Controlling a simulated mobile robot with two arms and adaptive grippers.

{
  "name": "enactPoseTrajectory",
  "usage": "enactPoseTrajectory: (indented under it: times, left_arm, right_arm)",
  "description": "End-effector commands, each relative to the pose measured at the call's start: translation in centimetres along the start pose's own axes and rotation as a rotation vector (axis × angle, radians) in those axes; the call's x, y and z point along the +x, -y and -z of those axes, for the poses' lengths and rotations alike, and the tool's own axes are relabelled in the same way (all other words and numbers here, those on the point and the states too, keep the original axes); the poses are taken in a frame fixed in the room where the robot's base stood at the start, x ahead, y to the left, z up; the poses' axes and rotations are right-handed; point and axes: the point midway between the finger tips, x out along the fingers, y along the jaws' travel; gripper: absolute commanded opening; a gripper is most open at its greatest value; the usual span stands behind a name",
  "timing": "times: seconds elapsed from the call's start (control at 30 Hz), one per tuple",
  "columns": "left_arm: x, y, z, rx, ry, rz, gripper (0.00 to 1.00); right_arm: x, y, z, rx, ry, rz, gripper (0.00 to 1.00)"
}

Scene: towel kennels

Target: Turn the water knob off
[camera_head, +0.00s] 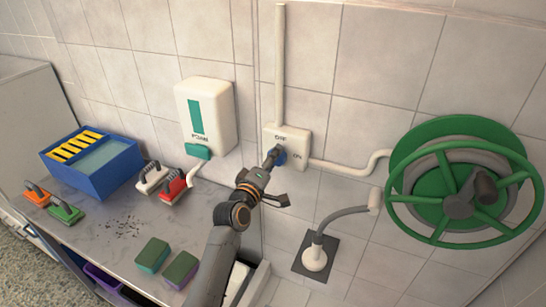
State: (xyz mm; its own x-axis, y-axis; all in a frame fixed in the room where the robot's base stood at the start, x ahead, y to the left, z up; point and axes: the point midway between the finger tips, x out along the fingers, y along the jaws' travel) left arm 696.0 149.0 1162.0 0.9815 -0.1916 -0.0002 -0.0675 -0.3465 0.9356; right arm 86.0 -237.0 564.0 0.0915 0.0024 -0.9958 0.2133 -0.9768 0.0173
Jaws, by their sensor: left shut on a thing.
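My right gripper is not in view.
A green hose reel (436,238) is on the wall at right, with a shower head (314,258) below left. A foam dispenser (222,118) hangs left. The counter (103,262) holds a blue bin (97,187), brushes and sponges (152,254).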

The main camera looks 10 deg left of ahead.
Motion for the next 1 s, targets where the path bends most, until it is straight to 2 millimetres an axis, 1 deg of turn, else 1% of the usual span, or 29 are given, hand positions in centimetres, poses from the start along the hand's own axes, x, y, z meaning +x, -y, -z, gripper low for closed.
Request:
enactPoseTrajectory:
  times: [0.23, 0.5, 0.73, 1.0]
  left_arm:
    - [0.0, -0.08, 0.07, -0.195, -0.002, -0.002, 0.19]
    - [0.01, 0.08, 0.05, -0.325, -0.002, -0.001, 0.19]
    - [0.01, 0.13, 0.02, -0.371, -0.001, -0.001, 0.19]
    - [0.01, 0.15, 0.0, -0.38, -0.001, -0.001, 0.19]
  right_arm:
    - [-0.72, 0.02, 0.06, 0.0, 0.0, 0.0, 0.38]
    - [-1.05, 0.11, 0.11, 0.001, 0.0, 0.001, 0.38]
    - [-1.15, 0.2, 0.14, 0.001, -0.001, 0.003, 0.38]
    - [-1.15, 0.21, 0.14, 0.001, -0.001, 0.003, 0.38]
